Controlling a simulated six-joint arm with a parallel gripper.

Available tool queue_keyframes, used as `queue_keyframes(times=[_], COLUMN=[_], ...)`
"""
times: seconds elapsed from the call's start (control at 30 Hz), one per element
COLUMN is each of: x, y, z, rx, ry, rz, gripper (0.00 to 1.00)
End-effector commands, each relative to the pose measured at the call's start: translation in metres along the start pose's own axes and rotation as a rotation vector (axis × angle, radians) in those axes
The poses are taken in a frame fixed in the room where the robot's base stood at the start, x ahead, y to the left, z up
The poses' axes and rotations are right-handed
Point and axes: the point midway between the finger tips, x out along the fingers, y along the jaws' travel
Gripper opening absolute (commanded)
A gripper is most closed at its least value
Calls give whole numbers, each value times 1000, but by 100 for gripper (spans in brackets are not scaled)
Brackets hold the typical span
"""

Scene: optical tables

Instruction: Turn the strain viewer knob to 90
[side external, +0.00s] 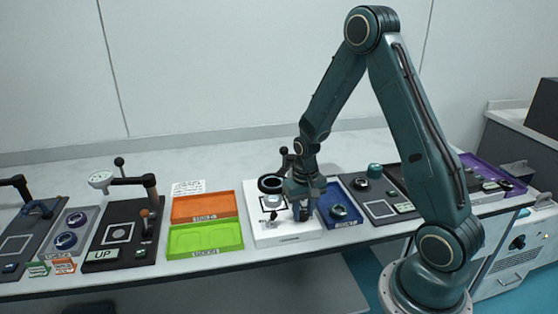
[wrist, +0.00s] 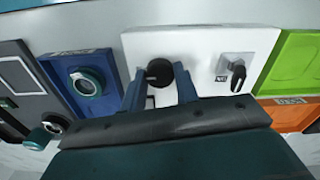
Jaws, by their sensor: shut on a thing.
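The strain viewer appears to be the white box (side external: 285,238) in the middle of the bench, with a black ring eyepiece (side external: 270,184) standing over it. In the wrist view, the white box (wrist: 212,45) carries a round black knob (wrist: 159,72) between my two fingers. My gripper (wrist: 160,88) is shut on this knob from both sides; the fingers partly hide it. In the side view, my gripper (side external: 303,212) points down at the box's right part. A second black knob or lever (wrist: 237,75) sits beside a small label, clear of my fingers. No angle marking is readable.
A blue tray (side external: 340,206) with a round part stands close right of the white box. Orange (side external: 204,206) and green (side external: 205,238) trays lie to its left. A black device (side external: 122,233) with an arm stands farther left. A grey-black panel (side external: 382,208) is beyond the blue tray.

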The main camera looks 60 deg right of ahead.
Motion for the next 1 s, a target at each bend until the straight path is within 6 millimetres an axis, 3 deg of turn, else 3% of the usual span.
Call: queue_keyframes(times=[0.07,0.1,0.2,0.67,1.0], x=[-1,-1,-1,-5,-37], y=[0,0,0,0,0], z=[-1,-1,-1,-1,-2], rx=[1,1,1,0,0], ry=[3,4,3,3,6], rz=[-1,-1,-1,-1,-1], gripper=[8,36,52,52,52])
